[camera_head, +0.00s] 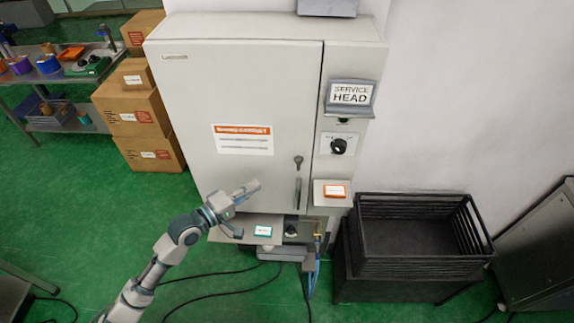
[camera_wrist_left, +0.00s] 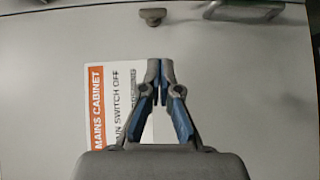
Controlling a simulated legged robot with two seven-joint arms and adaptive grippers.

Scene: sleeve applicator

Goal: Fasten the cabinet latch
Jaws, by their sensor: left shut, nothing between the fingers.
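The grey mains cabinet's door (camera_head: 240,110) appears closed. A small dark latch (camera_head: 298,162) sits near the door's right edge, above a vertical door handle (camera_head: 298,192). In the left wrist view, what looks like the latch (camera_wrist_left: 152,16) is at the top edge, with the handle (camera_wrist_left: 243,10) to its right, partly cut off. My left gripper (camera_head: 255,186) is in front of the lower door, left of the handle and below the latch. Its fingers (camera_wrist_left: 160,66) are together and empty, apart from the latch. My right gripper is not in view.
A shelf with a green label (camera_head: 263,231) projects below the door, close under my left gripper. An orange-labelled ledge (camera_head: 334,191) juts out right of the handle. A black crate (camera_head: 415,235) stands at the right. Stacked boxes (camera_head: 140,110) stand left of the cabinet.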

